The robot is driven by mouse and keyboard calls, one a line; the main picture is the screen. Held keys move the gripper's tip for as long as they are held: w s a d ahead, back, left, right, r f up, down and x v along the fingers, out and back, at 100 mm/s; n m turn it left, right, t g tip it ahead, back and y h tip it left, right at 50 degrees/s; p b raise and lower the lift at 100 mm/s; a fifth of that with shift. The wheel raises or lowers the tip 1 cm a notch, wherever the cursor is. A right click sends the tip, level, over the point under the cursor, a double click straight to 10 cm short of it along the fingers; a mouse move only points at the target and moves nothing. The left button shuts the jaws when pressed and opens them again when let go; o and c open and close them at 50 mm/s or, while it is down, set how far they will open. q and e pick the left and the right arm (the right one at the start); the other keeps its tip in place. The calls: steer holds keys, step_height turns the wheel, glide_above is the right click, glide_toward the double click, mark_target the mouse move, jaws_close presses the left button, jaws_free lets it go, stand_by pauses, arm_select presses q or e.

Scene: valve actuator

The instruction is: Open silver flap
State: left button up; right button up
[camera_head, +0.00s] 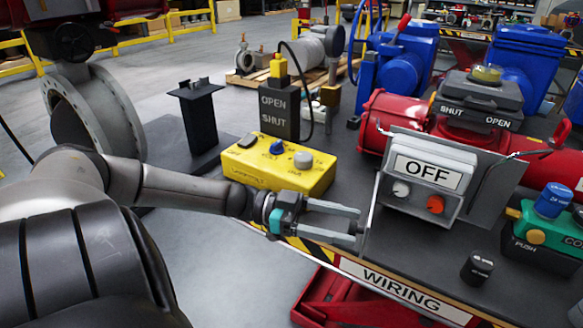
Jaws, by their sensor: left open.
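I cannot tell whether a fingertip touches the flap. My right gripper is not in view.
A yellow control box (279,165) sits on the bench just behind my left gripper. A small black cylinder (477,268) and a green push-button unit (548,238) stand to the right. A red actuator (398,122) lies behind the grey box. Bare bench top lies in front of the grey box.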

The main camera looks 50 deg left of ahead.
arm_select(q)
steer(key=p+v, duration=0.2)
steer(key=v, duration=1.3)
steer(key=shift+a+f+p, duration=0.2)
steer(key=shift+a+p, duration=0.1)
steer(key=shift+p, duration=0.05)
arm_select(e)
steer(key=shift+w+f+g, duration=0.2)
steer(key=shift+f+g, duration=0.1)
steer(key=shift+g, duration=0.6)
arm_select(q)
steer(key=shift+c, duration=0.2)
